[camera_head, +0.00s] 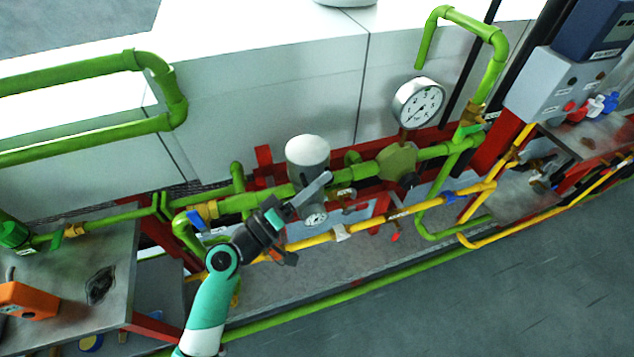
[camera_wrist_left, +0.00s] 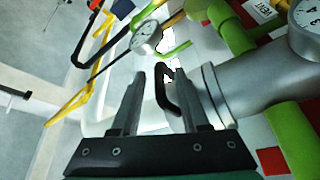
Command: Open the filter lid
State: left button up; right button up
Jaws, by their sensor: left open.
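The filter is a grey cylinder standing in the green pipe line, with a pale round lid (camera_head: 307,148) on its top end in the head view. In the left wrist view the filter body (camera_wrist_left: 255,78) lies to the right, and a black handle (camera_wrist_left: 170,92) sticks out beside its rim. My left gripper (camera_head: 318,186) is at the near side of the filter, below the lid. In the left wrist view my open left gripper (camera_wrist_left: 160,73) has the handle between or just behind its fingers; contact cannot be told. My right gripper is out of view.
A pressure gauge (camera_head: 419,102) stands to the right on the green pipe. A yellow pipe (camera_head: 385,217) runs in front of the filter. White cabinets (camera_head: 270,80) stand behind. An orange box (camera_head: 27,301) sits on the metal table at left. The floor at lower right is clear.

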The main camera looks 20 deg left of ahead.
pick_arm(q)
jog(key=shift+c, duration=0.2)
grip_shut()
jog(key=shift+r, duration=0.2)
dwell(0.9)
